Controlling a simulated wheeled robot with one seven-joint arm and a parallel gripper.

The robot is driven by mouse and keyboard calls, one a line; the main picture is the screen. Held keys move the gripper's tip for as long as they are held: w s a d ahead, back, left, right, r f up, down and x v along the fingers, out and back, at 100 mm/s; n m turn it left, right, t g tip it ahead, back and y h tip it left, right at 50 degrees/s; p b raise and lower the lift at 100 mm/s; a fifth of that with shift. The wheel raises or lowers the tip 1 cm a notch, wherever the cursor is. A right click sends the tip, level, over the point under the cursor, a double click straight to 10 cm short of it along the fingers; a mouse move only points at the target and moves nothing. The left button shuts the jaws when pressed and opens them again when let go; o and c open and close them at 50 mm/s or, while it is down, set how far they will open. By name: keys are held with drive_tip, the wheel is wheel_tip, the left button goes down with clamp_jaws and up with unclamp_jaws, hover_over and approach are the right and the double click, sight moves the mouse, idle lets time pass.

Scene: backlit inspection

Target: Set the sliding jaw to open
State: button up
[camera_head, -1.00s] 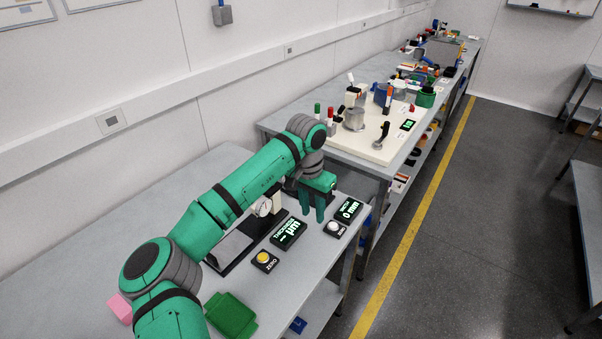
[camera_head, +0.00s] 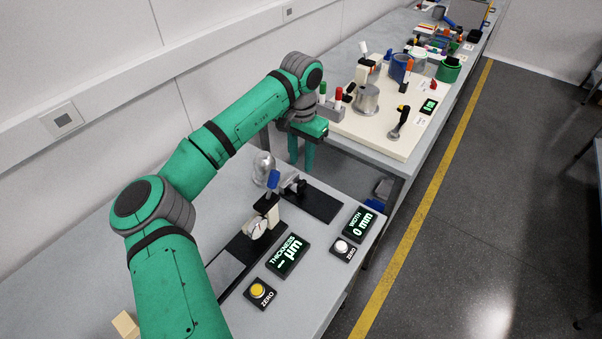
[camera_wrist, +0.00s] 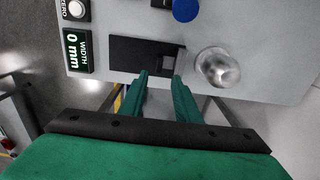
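The width gauge is a black base plate (camera_head: 318,205) on the near bench, with a small dark jaw block (camera_head: 295,185) at its far left end. In the wrist view the base (camera_wrist: 128,52) lies just beyond my fingertips, with a grey jaw piece (camera_wrist: 170,63) at its right end. The width display (camera_head: 361,224) reads 0 mm. My gripper (camera_head: 302,165) is open and empty, fingers pointing down, above the bench's far edge behind the gauge. In the wrist view my fingertips (camera_wrist: 160,76) are apart, close to the jaw in the picture; contact cannot be told.
A shiny metal dome (camera_head: 264,170) stands beside the jaw. A dial gauge stand (camera_head: 257,228) with a blue top and the thickness display (camera_head: 288,256) are nearer. Yellow (camera_head: 257,290) and white (camera_head: 341,246) zero buttons sit in front. A crowded second bench (camera_head: 390,143) lies beyond.

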sight(302, 183)
drive_tip(key=shift+w+f, duration=0.1)
drive_tip(key=shift+f, duration=0.35)
wheel_tip(302, 183, down, 10)
drive_tip(key=shift+d+r, duration=0.1)
drive_tip(key=shift+r, duration=0.05)
clamp_jaws()
